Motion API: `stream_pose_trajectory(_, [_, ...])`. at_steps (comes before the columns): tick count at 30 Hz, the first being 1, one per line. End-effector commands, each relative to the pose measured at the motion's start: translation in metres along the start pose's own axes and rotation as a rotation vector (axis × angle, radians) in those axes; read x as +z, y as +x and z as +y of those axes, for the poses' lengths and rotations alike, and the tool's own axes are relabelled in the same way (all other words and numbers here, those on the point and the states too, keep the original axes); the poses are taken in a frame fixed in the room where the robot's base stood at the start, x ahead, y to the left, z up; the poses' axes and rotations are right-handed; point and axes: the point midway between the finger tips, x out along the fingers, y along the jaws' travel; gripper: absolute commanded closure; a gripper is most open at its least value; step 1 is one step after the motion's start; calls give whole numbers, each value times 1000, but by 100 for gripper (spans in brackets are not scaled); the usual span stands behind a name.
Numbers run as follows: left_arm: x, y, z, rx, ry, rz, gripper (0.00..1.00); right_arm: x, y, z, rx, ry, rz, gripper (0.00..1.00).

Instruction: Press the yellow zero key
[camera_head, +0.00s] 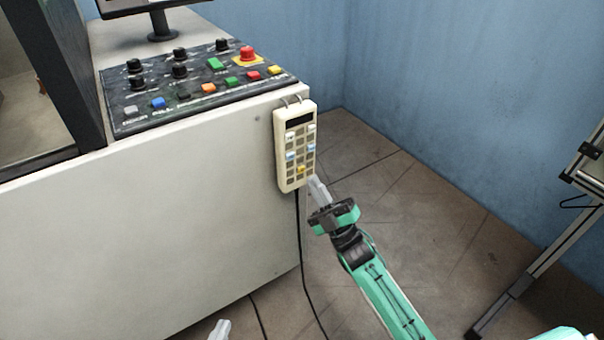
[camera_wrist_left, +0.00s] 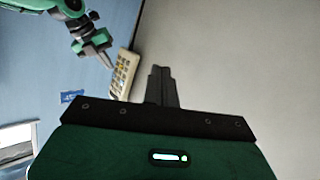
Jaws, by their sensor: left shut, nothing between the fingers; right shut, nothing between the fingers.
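The cream handheld pendant (camera_head: 283,150) hangs by a hook on the right end of the white cabinet. Its yellow key (camera_head: 300,169) sits low in the keypad; its label is too small to read. My right gripper (camera_head: 315,182) is shut and empty, its tips close to the pendant's lower right, just below and right of the yellow key. I cannot tell whether it touches. My left gripper (camera_head: 221,326) is shut and empty, low in front of the cabinet, away from the pendant. The left wrist view shows its fingers (camera_wrist_left: 160,85), the pendant (camera_wrist_left: 123,75) and my right gripper (camera_wrist_left: 100,52).
A black control panel (camera_head: 150,112) with knobs, coloured buttons and a red emergency button (camera_head: 248,54) lies on the cabinet (camera_head: 150,210). A black cable (camera_head: 303,260) hangs below the pendant. A metal frame (camera_head: 540,260) stands at right. The floor between is clear.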

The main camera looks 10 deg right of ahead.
Motion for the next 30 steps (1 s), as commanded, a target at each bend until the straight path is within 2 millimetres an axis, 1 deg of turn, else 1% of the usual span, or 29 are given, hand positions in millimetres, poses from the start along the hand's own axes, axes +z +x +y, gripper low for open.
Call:
stream_pose_trajectory(4, [-10, 3, 0, 2, 3, 70, 100, 4, 7, -5, 2, 0, 1, 100])
stream_pose_trajectory(9, [-16, 3, 0, 3, 5, 101, 100, 6, 10, -7, 1, -1, 1, 100])
stream_pose_trajectory(30, [-16, 3, 0, 3, 5, 101, 100, 6, 10, -6, 1, -1, 1, 100])
